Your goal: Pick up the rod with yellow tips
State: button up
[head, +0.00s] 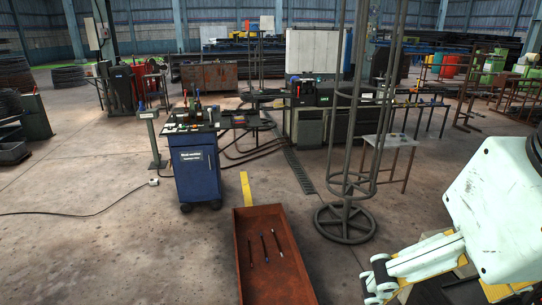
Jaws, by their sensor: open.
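Three thin dark rods lie apart from each other on the floor of a rust-brown open tray (304,262) in the head view. They are the left rod (250,250), the middle rod (265,246) and the right rod (277,243). Their tips are too small for me to make out a yellow colour, so I cannot tell which rod has yellow tips. My gripper (376,277) is at the lower right, its white finger links pointing left. It is open and well apart from the rods, to the right of the tray.
A tall round metal cage stand (345,222) rises just behind and right of the tray. A blue cabinet (195,172) with small items on top stands behind left. A small light table (390,141) is right of the stand. The concrete floor left of the tray is mostly clear.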

jog(key=c, duration=2.2)
jog(key=shift+w, duration=0.1)
